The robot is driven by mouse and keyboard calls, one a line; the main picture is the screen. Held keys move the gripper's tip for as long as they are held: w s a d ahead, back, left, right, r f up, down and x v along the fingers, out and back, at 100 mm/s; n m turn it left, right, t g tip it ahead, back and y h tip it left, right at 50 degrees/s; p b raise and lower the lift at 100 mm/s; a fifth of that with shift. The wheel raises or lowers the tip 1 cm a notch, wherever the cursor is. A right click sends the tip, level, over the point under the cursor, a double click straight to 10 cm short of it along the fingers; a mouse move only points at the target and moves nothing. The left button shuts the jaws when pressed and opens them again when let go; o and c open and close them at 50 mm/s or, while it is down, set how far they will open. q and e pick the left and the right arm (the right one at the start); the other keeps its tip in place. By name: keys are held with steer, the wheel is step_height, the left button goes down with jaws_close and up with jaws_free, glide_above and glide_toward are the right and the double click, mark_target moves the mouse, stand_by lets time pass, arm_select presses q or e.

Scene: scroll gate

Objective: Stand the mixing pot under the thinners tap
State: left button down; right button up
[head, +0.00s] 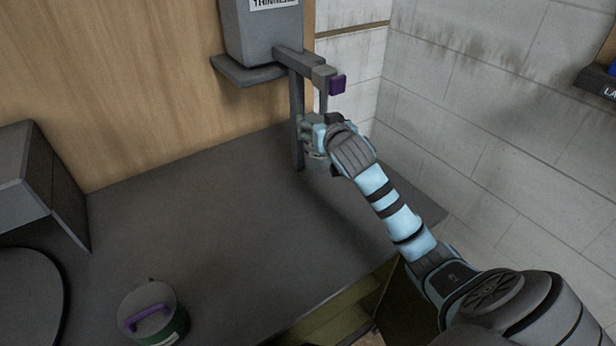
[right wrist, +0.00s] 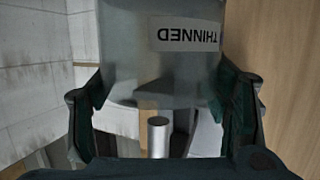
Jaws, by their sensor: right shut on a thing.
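The thinners tank (head: 262,32) is a grey box at the top of the head view, its label cut off by the frame edge. Its tap (head: 318,73) sticks out to the right and has a purple handle (head: 337,84). My right gripper (head: 318,142) is below the tap, beside the dark upright post (head: 297,120). It is shut on a grey pot (right wrist: 160,75), whose white label reads "THINNED" upside down in the right wrist view. In the head view the gripper hides most of this pot, so I cannot tell whether it touches the bench. My left gripper is not in view.
The dark bench top (head: 210,225) is mostly clear. A tin with a purple handle and green side (head: 172,325) stands at its front left. A grey box (head: 40,180) is at the left edge. A wooden panel (head: 150,80) rises behind the bench.

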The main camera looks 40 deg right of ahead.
steer(key=f, duration=0.3)
steer(key=f+b, duration=0.1)
steer(key=f, duration=0.2)
steer(key=f+b, duration=0.1)
steer(key=f, duration=0.2)
steer(key=shift+s+f, duration=0.15)
steer(key=shift+s, duration=0.2)
steer(key=shift+w+f, duration=0.15)
steer(key=o, duration=1.9)
steer(key=shift+o, duration=0.2)
steer(key=p+v, duration=0.2)
steer(key=v, duration=1)
